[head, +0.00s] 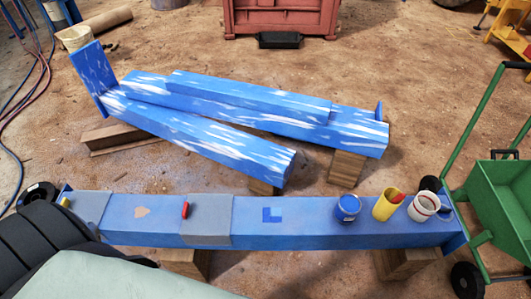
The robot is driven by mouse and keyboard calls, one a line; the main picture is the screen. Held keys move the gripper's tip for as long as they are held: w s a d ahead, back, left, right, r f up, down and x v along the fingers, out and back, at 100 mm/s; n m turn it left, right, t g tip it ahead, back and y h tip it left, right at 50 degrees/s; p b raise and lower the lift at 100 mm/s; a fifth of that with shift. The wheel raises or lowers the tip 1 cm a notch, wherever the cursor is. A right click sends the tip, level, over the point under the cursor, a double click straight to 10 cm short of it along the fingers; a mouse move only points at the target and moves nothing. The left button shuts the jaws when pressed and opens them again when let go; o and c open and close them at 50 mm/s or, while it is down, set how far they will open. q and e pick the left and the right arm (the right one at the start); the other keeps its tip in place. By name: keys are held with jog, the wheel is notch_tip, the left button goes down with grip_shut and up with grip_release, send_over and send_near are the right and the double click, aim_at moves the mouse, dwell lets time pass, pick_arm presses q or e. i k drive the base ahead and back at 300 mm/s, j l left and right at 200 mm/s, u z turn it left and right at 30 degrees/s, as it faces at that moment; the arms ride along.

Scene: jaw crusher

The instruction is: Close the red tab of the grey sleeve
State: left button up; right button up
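A grey sleeve (210,222) wraps around the blue beam (310,220) in the foreground. A small red tab (185,210) stands up at the sleeve's upper left edge; its exact angle is hard to tell. A second grey sleeve (91,208) sits farther left on the beam, with a small yellow tab (65,203) at its left. A black and pale part of my own body covers the lower left corner and the beam's left end. I see no fingers of my left or right gripper.
A blue can (347,207), a yellow cup (385,207) and a white cup (422,208) stand on the beam's right part. A green cart (503,195) is at the right. More blue beams (230,95) lie behind on wooden blocks.

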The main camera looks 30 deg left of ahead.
aim_at(186, 207)
jog(key=u, duration=0.75)
